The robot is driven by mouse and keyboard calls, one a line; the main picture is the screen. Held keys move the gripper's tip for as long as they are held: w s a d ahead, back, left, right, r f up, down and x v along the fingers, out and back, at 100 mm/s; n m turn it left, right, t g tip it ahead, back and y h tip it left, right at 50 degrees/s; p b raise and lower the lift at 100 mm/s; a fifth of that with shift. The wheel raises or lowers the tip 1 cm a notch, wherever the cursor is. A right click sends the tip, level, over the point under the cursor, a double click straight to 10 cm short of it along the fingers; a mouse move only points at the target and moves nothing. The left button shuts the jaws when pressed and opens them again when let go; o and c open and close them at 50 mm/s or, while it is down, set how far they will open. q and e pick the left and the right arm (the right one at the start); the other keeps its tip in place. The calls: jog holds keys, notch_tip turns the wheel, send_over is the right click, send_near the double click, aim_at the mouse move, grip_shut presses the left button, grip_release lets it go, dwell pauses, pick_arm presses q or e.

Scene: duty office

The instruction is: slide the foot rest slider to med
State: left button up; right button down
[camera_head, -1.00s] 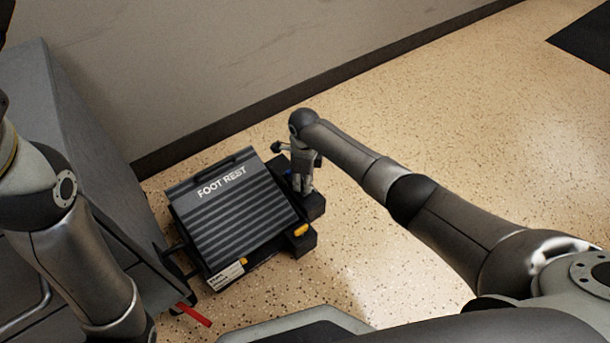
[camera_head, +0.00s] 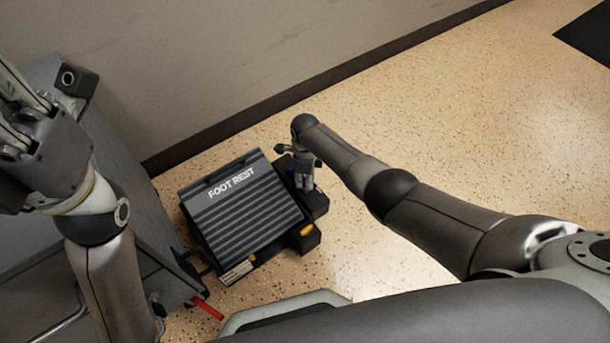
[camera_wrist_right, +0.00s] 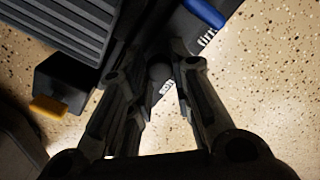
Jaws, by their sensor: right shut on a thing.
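The foot rest (camera_head: 245,215) is a dark ribbed, tilted plate on a black base, standing on the floor in the head view. Its ribbed edge also shows in the right wrist view (camera_wrist_right: 75,30). My right gripper (camera_head: 304,187) points down at the right side of the foot rest. In the right wrist view its fingers are closed around a dark round slider knob (camera_wrist_right: 159,71). Small white labels lie beside the knob, partly hidden by the fingers; I cannot read the setting. My left gripper (camera_head: 22,120) is raised at the far left, partly cut off, and its opening is unclear.
A grey cabinet (camera_head: 140,215) stands left of the foot rest, with a red piece (camera_head: 208,309) near its lower end. Yellow (camera_head: 307,230) and blue (camera_wrist_right: 205,12) parts sit on the foot rest's base.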

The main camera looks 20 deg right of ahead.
jog(key=c, duration=1.3)
grip_release()
jog(key=shift+d+r, duration=0.1)
jog(key=shift+d, duration=0.15)
jog(key=shift+o, duration=0.2)
jog(key=shift+a, duration=0.1)
jog(key=shift+a, duration=0.1)
notch_tip(320, 180, up, 12)
